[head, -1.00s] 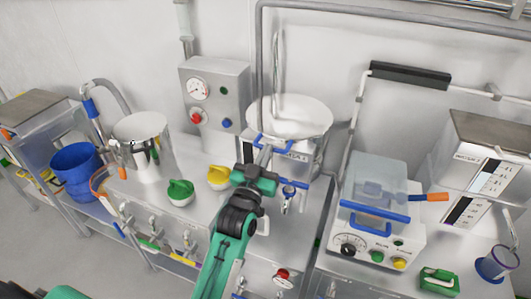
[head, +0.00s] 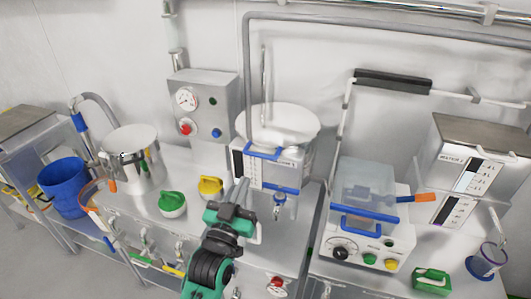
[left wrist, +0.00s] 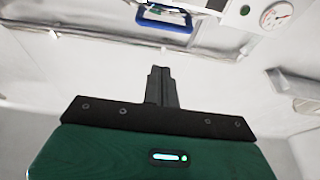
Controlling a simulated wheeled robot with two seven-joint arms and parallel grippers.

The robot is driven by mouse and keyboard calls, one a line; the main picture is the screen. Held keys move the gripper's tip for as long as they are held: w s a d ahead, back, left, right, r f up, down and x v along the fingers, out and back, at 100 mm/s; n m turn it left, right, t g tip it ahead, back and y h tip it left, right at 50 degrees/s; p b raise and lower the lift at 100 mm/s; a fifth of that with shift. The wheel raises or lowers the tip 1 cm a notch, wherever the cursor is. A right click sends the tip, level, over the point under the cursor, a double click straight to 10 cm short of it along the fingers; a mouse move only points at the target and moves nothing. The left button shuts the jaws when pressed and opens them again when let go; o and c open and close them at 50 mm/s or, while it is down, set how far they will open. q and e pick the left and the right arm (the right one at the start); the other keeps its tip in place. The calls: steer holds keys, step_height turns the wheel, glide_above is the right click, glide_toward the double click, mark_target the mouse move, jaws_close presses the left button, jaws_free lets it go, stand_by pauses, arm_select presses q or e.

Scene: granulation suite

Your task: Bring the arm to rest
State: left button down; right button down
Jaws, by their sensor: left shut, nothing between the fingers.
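My left arm comes up from the bottom of the head view. Its green and black gripper (head: 239,189) is over the middle bench, in front of the white-topped vessel. The left wrist view shows the two dark fingers (left wrist: 161,86) together, with nothing between them. My right gripper is in neither view.
Behind the gripper stands the white-topped vessel (head: 278,122) with blue handles and a tap (head: 279,207). A clear-lidded box (head: 363,188) stands right, a blue bucket (head: 65,186) far left.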

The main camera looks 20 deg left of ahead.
arm_select(q)
steer(key=s+f+m+g, duration=0.1)
steer(key=s+f+g, duration=0.3)
steer(key=f, duration=0.3)
steer(key=s+f+g, duration=0.4)
steer(key=f, duration=0.3)
steer(key=s+a+f+g, duration=0.1)
steer(key=s+f+g, duration=0.35)
steer(key=s, duration=0.45)
steer(key=s+a+f+g, duration=0.2)
steer(key=s+f+g, duration=0.25)
steer(key=s, duration=0.35)
step_height(320, 180, down, 31)
steer(key=s+g, duration=0.1)
steer(key=g, duration=0.1)
steer(key=s+a+f+m+g, duration=0.1)
steer(key=s+a+f, duration=0.2)
steer(key=s+f, duration=1.6)
steer(key=shift+s+a+f+g+y, duration=0.15)
steer(key=shift+s+f+g+y, duration=0.15)
steer(key=shift+f+y, duration=0.1)
